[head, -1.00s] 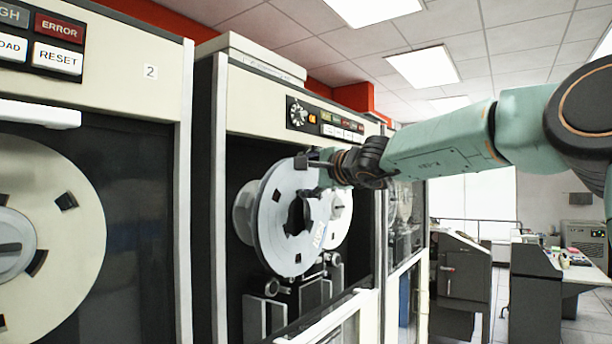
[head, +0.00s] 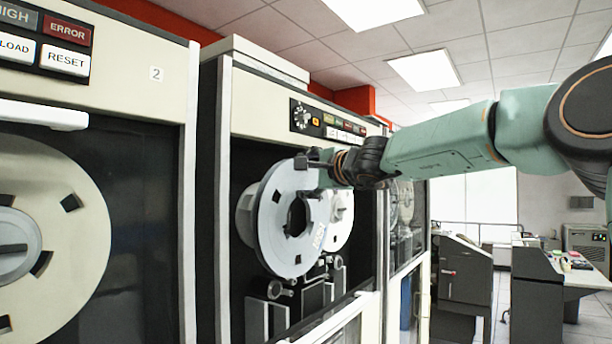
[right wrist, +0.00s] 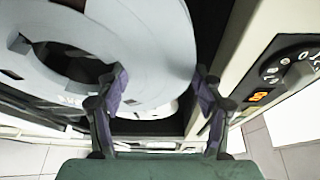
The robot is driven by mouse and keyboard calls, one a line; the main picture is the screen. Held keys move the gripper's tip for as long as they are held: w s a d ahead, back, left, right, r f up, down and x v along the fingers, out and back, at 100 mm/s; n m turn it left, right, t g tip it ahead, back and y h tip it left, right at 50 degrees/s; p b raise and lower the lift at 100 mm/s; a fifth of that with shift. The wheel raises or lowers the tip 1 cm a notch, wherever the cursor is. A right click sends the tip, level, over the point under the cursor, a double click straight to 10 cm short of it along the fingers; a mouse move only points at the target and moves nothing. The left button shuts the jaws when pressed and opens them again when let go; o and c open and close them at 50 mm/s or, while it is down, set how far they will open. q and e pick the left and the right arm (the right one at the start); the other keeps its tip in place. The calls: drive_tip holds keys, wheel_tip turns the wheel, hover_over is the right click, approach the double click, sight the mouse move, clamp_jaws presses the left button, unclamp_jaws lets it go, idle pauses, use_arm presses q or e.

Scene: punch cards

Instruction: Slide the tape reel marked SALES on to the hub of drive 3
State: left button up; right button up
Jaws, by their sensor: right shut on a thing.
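The pale grey tape reel (head: 272,228) stands upright in front of the open bay of the drive to the right of drive 2. A small light label (head: 319,237) shows on its lower right face, too small to read surely. My right gripper (head: 320,168) is shut on the reel's upper right rim. In the right wrist view the reel (right wrist: 150,40) fills the upper left, its rim between the fingers of the gripper (right wrist: 160,84). A light round part (head: 244,215) shows behind the reel's left edge; the hub behind is mostly hidden. My left gripper is not in view.
Another pale reel (head: 342,218) sits behind and right of the held one. Drive 2 (head: 140,75) with its large reel (head: 75,205) is at left. The drive's control panel (head: 325,122) is above my gripper. Guide parts (head: 290,292) sit below. Desks stand far right.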

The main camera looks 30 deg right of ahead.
drive_tip(key=shift+w+d+r, duration=0.1)
drive_tip(key=shift+w, duration=0.1)
drive_tip(key=shift+w, duration=0.1)
drive_tip(key=shift+w+a, duration=0.35)
drive_tip(key=shift+w, duration=0.4)
drive_tip(key=shift+w+a, duration=0.1)
drive_tip(key=shift+w+a, duration=0.25)
drive_tip(key=shift+w, duration=0.1)
drive_tip(key=shift+w+p, duration=0.2)
drive_tip(key=shift+p, duration=0.1)
drive_tip(key=shift+w, duration=0.25)
drive_tip(key=shift+a, duration=0.1)
